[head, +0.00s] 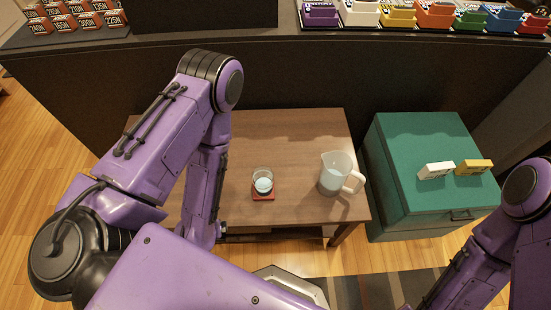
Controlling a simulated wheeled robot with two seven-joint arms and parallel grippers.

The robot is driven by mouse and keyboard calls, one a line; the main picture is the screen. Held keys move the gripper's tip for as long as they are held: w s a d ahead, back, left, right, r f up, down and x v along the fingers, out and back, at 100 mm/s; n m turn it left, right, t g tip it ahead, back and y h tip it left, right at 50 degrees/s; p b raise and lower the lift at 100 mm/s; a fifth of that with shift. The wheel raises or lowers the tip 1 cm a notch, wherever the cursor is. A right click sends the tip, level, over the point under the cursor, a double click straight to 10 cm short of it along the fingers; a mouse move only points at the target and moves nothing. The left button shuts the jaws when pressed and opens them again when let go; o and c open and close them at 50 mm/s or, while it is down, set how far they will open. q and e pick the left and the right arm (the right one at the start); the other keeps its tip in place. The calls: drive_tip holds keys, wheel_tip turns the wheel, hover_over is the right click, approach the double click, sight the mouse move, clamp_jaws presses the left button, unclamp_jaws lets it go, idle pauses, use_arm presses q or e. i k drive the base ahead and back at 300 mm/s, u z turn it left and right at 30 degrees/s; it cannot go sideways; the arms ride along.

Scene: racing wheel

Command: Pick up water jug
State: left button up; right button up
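The water jug (334,175) is a clear pitcher with a handle on its right side. It stands upright on the right part of the brown wooden table (300,130) and appears to hold some water. A small glass (263,181) with pale blue contents stands on a red coaster (263,196) to the left of the jug. My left arm reaches in from the left, left of the glass, and its gripper is not visible. My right arm is at the lower right, apart from the jug, and its gripper is out of frame.
A green cabinet (415,140) stands right of the table, with a white small box (436,170) and a yellow small box (473,167) on top. A dark counter (300,75) runs behind, bearing several coloured boxes. The table behind the glass and jug is clear.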

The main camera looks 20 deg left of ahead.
sight(336, 167)
drive_tip(key=k, duration=1.3)
drive_tip(key=u, duration=0.35)
drive_tip(key=i, duration=0.7)
drive_tip(key=u, duration=0.4)
